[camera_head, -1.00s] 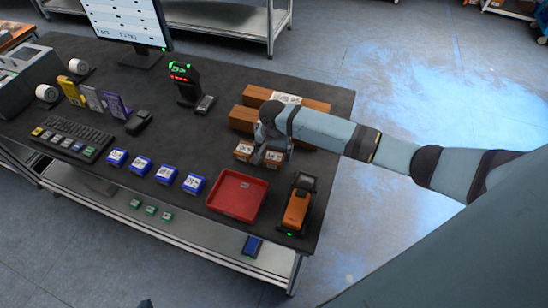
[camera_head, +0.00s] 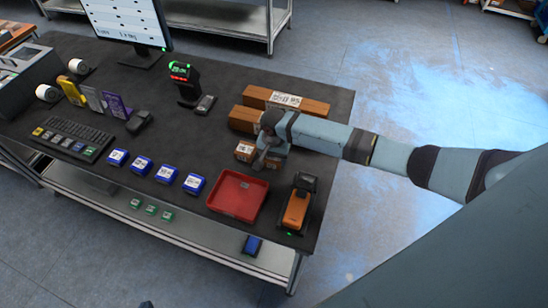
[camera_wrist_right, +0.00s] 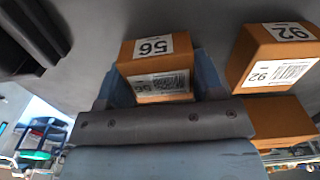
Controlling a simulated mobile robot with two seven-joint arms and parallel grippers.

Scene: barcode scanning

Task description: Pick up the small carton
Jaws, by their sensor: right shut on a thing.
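A small brown carton with a white label marked 56 (camera_wrist_right: 158,80) sits between the two blue-grey fingers of my right gripper in the right wrist view. The right gripper (camera_head: 265,158) is shut on it. In the right wrist view a carton marked 92 (camera_wrist_right: 275,60) stands to the right, apart from the fingers. Only a dark tip, likely my left gripper (camera_head: 146,304), shows at the bottom edge.
A red tray (camera_head: 238,195) and an orange device (camera_head: 297,208) are in front. A scanner stand (camera_head: 185,84) and blue boxes (camera_head: 167,174) are to the left. The dark tabletop (camera_head: 215,140) is clear between them.

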